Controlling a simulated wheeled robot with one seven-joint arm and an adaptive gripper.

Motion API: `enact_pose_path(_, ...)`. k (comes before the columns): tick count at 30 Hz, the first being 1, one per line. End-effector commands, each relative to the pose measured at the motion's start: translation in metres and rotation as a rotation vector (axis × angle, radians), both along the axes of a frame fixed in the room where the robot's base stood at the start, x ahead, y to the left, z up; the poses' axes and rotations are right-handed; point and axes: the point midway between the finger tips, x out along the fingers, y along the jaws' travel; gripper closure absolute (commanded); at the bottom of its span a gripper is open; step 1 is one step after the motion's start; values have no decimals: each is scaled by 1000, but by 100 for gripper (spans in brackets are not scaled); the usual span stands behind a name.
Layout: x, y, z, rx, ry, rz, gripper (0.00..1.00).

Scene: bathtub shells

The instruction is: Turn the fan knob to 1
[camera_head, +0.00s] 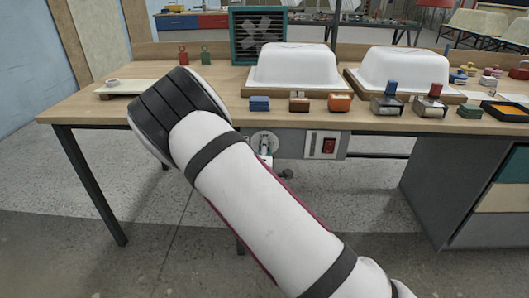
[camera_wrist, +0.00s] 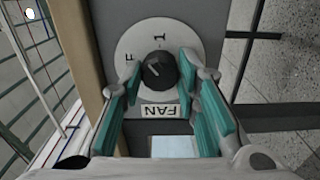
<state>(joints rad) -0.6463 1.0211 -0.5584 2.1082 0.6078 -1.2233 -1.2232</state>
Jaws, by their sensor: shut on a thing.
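The fan knob (camera_wrist: 160,70) is a dark round knob on a pale round dial in the wrist view. A "1" mark shows at the dial's upper edge and a letter F at its left; the knob's exact pointing is hard to tell. A FAN label (camera_wrist: 161,111) sits below the dial. My gripper (camera_wrist: 160,73) has its teal fingers on both sides of the knob, shut on it. In the head view the dial (camera_head: 265,138) shows on the table's front panel, and my arm hides much of the gripper.
A red switch (camera_head: 329,146) is right of the dial on the same panel. Open floor lies in front of the table.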

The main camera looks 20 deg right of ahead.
Motion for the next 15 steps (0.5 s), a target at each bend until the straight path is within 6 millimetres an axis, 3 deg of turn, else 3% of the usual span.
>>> enact_pose_path(15, 0, 0, -3, 430, -138, -1, 99)
